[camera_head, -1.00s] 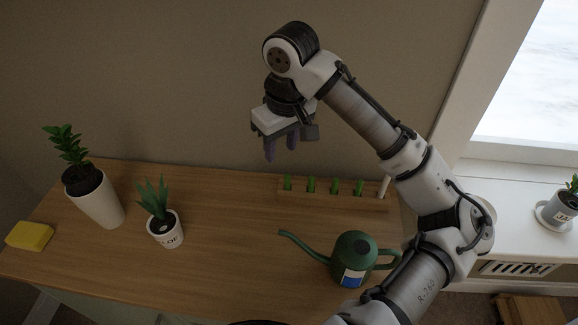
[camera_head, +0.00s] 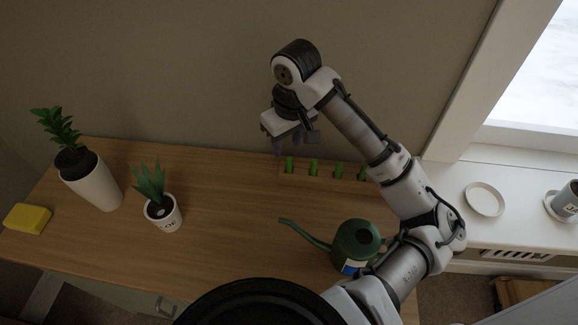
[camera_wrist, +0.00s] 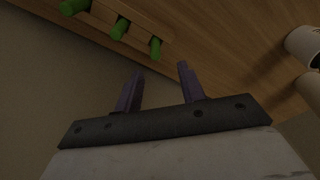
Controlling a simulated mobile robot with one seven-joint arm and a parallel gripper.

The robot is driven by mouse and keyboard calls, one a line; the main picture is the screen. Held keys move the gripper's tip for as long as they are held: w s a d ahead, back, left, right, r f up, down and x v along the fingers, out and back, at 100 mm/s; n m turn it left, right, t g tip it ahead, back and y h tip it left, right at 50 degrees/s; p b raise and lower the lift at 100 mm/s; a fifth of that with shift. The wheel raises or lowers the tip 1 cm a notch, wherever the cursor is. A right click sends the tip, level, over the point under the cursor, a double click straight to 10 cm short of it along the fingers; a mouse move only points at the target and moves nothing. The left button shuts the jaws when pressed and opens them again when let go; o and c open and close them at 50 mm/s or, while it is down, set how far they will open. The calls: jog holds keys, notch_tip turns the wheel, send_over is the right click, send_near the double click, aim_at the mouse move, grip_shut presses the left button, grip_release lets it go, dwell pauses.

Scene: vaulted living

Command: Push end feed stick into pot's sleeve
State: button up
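Green feed sticks stand in a row in a wooden rack (camera_head: 300,174) at the back of the wooden table; the left end stick (camera_head: 289,165) and right end stick (camera_head: 362,173) show. Several green sticks (camera_wrist: 119,29) also show at the wrist view's upper left. My gripper (camera_head: 288,148) hangs near the rack's left end; in the wrist view its two fingers (camera_wrist: 159,78) are apart with nothing between them. A small white lettered pot (camera_head: 165,217) holds a spiky plant, left of the rack. Its sleeve cannot be made out.
A green watering can (camera_head: 352,242) stands in front of the rack, near my arm. A tall white planter (camera_head: 97,188) and yellow sponge (camera_head: 27,219) are at left. A white saucer (camera_head: 485,199) and another pot (camera_head: 566,202) sit on the windowsill. The table's middle is clear.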

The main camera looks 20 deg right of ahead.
aim_at(289, 158)
jog(key=f, duration=0.3)
jog(key=f+p, duration=0.1)
jog(key=f, duration=0.1)
jog(key=shift+d, duration=0.3)
grip_shut()
